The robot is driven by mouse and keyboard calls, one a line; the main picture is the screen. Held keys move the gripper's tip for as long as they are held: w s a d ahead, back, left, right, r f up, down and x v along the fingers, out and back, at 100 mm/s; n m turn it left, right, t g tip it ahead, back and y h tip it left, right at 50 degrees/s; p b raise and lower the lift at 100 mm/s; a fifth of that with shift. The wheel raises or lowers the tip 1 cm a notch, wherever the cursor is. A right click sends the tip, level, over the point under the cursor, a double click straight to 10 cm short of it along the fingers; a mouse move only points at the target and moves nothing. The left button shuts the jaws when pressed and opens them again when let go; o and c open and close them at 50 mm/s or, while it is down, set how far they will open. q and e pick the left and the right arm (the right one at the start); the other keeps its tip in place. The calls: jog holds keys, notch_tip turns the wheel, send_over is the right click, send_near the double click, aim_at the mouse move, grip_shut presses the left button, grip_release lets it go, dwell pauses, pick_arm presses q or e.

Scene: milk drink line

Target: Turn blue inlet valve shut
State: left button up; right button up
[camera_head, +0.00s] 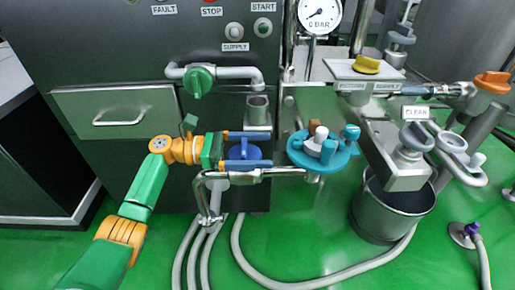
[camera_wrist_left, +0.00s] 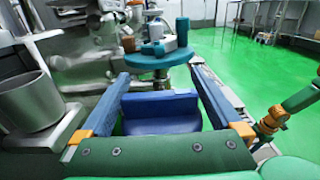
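The blue inlet valve (camera_head: 245,152) has a round body and a raised bar handle. It sits on the bent metal pipe, left of the turquoise disc, in the head view. My left gripper (camera_head: 252,150) reaches it from the left, with one finger on the far side and one on the near side. In the left wrist view the blue handle (camera_wrist_left: 160,106) lies between the two open fingers, with narrow gaps showing on both sides. The fingertips extend past the handle.
A turquoise disc (camera_head: 325,158) holding several small items stands just right of the valve. A green-handled valve (camera_head: 199,80) is on the pipe above. A metal bucket (camera_head: 392,215) stands to the right. Hoses (camera_head: 300,279) run over the green floor.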

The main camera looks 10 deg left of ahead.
aim_at(229, 154)
pick_arm(q)
jog(key=v, duration=0.6)
jog(key=shift+s+a, duration=0.1)
jog(key=shift+a, duration=0.2)
jog(key=shift+s+a, duration=0.1)
jog(key=shift+a, duration=0.1)
